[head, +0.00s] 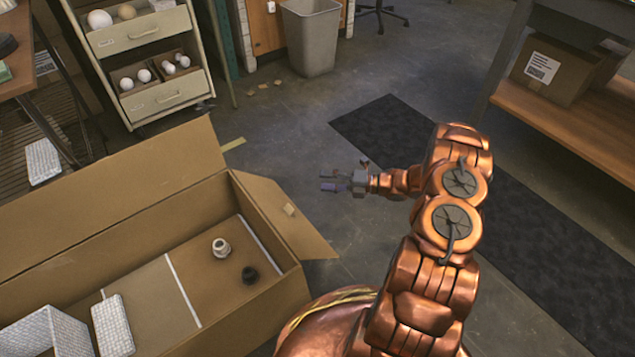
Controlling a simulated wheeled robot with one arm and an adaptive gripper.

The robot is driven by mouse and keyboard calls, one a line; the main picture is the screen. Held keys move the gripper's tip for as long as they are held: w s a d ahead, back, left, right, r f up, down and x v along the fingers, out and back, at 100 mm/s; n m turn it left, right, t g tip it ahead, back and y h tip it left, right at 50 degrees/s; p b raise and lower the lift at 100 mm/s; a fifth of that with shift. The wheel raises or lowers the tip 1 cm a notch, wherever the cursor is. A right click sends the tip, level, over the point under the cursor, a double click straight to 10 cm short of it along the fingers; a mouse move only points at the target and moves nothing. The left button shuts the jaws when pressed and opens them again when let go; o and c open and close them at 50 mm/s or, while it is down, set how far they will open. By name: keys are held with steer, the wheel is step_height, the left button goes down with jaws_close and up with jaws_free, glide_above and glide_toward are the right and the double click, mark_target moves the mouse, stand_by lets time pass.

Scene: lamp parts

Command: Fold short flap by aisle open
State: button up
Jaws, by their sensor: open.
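A large cardboard box (160,232) stands at the lower left with its top open. The long flap (110,192) at the back stands up. My gripper (329,181) is open and empty, pointing left, to the right of and above the short flap in the picture. A gap shows between them, and the gripper does not appear to touch the flap.
Inside the box are a white socket-like part (221,248), a black one (250,275) and white textured packs (112,325). A drawer cart (165,95) with bulbs stands behind. A grey bin (311,38) is at the back. A dark mat (390,130) lies on the aisle floor; a wooden shelf (560,125) is right.

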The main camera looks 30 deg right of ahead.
steer(key=shift+b+x, duration=0.4)
steer(key=shift+x, duration=1.25)
jaws_close()
jaws_free()
stand_by(0.3)
steer(key=f+v, duration=0.1)
steer(key=v, duration=1.1)
steer(key=shift+r, duration=0.45)
steer(key=shift+c, duration=0.3)
